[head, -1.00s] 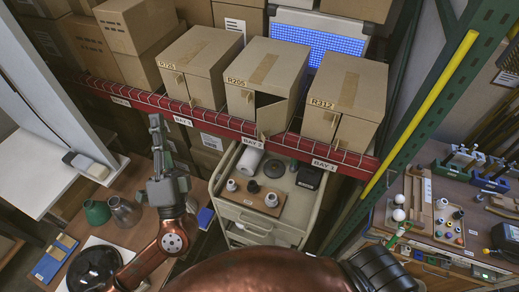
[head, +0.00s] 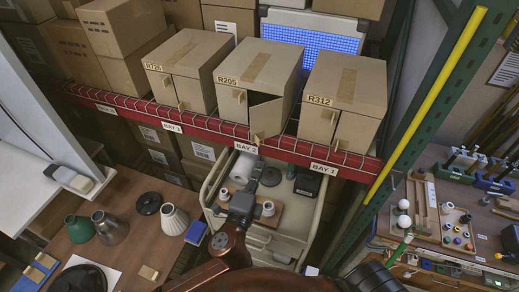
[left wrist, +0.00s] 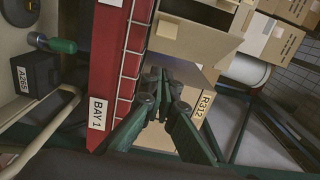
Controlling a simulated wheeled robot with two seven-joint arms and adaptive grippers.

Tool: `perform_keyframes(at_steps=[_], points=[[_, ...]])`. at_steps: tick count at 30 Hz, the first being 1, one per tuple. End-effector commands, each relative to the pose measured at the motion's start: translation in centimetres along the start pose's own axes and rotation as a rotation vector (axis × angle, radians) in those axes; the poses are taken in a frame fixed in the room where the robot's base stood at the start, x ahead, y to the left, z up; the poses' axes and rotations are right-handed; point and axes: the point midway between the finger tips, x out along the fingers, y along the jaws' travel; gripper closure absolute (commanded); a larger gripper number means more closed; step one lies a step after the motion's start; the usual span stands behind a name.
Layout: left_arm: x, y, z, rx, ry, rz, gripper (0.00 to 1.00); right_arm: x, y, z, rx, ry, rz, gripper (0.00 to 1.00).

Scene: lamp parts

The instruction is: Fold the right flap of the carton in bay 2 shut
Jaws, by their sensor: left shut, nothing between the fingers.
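The bay 2 carton (head: 256,68), marked R205, stands on the red shelf above the BAY 2 label. Its right flap (head: 270,119) stands ajar, with a dark gap above it; its left flap looks shut. In the left wrist view a tan panel, apparently this right flap (left wrist: 198,38), juts out just beyond the fingers. My left gripper (head: 260,160) is below and in front of the flap in the head view. In the left wrist view its fingers (left wrist: 163,76) are shut and empty; whether they touch the flap I cannot tell. My right gripper is not in view.
Carton R312 (head: 345,92) stands close on the right and carton R726 (head: 188,68) on the left. The red shelf beam (head: 213,134) with wire mesh runs below them. A cart (head: 282,246) with small parts stands under bay 2. A green post (head: 424,95) rises at the right.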

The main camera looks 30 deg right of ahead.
Motion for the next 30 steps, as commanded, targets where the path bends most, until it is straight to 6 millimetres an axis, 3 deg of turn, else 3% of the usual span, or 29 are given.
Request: perform_keyframes(at_steps=[6, 12, 30], points=[[4.5, -0.2, 0.0, 0.001, -0.001, 0.000, 1.00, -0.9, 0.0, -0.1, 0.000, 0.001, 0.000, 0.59], [6.3, -0.2, 2.2, 0.002, -0.002, -0.001, 1.00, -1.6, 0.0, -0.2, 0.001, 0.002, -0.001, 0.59], [7.1, 0.0, 3.1, -0.001, 0.000, 0.000, 1.00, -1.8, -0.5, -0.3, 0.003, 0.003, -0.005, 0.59]])
